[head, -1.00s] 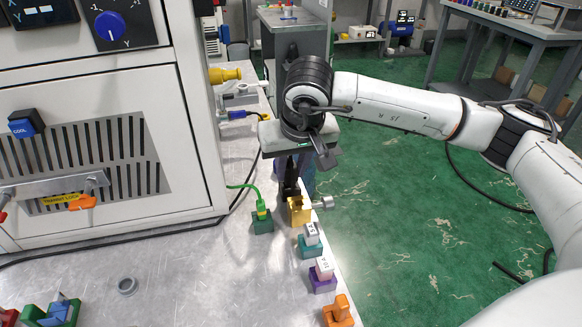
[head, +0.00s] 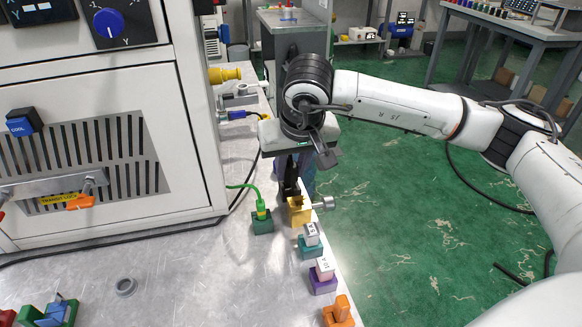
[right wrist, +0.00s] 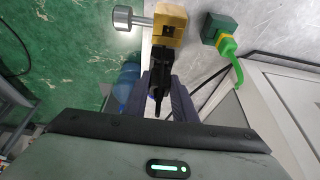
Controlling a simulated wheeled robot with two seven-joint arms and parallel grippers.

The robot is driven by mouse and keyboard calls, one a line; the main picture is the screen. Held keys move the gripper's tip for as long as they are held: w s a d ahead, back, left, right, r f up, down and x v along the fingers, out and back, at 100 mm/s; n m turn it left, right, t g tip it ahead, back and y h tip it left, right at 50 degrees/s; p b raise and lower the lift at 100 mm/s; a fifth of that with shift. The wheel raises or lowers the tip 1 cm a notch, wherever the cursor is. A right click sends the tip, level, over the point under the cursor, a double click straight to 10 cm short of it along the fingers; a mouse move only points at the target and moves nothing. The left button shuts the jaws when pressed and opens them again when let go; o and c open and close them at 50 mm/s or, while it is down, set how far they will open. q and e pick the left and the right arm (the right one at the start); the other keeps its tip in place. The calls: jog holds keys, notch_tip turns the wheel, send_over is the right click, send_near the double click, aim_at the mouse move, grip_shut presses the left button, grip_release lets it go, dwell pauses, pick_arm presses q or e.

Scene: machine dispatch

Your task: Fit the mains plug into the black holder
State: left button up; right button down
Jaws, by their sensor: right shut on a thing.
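My right gripper (head: 291,182) points down at the far right edge of the metal bench. It is shut on a black part (right wrist: 159,72), seen between its fingers in the right wrist view. The black part stands at a yellow block (head: 299,211) with a silver knob (head: 325,203); the block also shows in the right wrist view (right wrist: 169,27). I cannot tell whether the black part is the mains plug, or whether it is seated in the block or only touches it. No separate black holder can be made out. My left gripper is not in view.
A green plug with a green cord (head: 262,213) stands in a dark green block left of the gripper. Teal (head: 309,247), purple (head: 322,281) and orange (head: 339,313) holders line the bench edge nearer me. The grey machine (head: 90,150) stands at left.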

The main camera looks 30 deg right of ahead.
jog(key=shift+f+b, duration=0.8)
jog(key=shift+f, duration=0.1)
jog(key=c, duration=1.4)
grip_release()
jog(key=shift+r, duration=0.1)
jog(key=shift+r+p, duration=1.05)
jog(key=shift+r, duration=0.65)
